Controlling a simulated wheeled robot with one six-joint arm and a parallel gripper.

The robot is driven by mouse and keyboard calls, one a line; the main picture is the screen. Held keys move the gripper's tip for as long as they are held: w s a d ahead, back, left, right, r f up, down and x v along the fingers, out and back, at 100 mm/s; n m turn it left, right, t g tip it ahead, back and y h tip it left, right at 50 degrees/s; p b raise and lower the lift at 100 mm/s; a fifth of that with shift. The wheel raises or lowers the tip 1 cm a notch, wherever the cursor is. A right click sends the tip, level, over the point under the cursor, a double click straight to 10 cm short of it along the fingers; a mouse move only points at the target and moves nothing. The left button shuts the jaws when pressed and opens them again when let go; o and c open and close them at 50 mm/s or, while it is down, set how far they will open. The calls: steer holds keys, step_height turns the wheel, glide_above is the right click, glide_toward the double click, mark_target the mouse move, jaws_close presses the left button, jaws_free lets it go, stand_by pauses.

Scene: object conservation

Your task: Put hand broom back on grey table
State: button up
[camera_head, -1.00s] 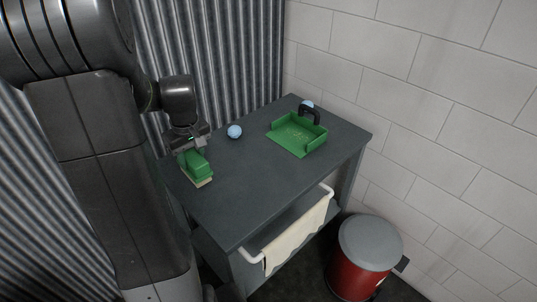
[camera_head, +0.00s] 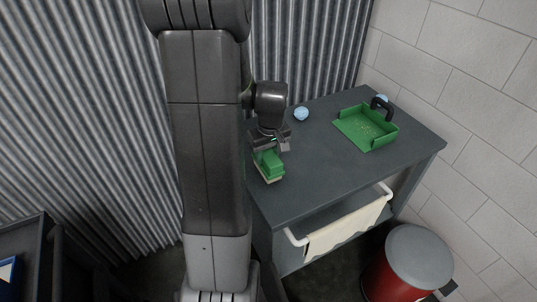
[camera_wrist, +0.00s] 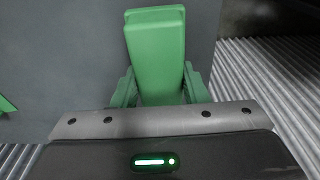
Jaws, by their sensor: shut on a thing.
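The hand broom (camera_head: 269,166) is green with a pale bristle edge. My gripper (camera_head: 268,148) is shut on it at the left edge of the grey table (camera_head: 325,165). In the wrist view the broom (camera_wrist: 157,50) lies between the two fingers (camera_wrist: 160,88), with the table top (camera_wrist: 70,60) beneath and to the left. The bristles are low by the table top; I cannot tell whether they touch it. My arm hides part of the table's left side.
A green dustpan (camera_head: 366,130) with a dark handle lies on the table's right part. A light-blue ball (camera_head: 301,114) lies at the back, another (camera_head: 382,99) behind the dustpan. A red bin (camera_head: 405,262) stands right. A dark cart (camera_head: 25,255) with a blue item stands at lower left.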

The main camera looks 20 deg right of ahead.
steer(key=shift+f, duration=0.2)
steer(key=shift+f, duration=0.1)
steer(key=shift+f, duration=0.15)
steer(key=o, duration=1)
steer(key=shift+o, duration=0.2)
steer(key=shift+r, duration=0.2)
step_height(320, 180, up, 12)
steer(key=s, duration=0.1)
steer(key=shift+s+p, duration=0.25)
steer(key=shift+p, duration=0.05)
steer(key=shift+d, duration=0.1)
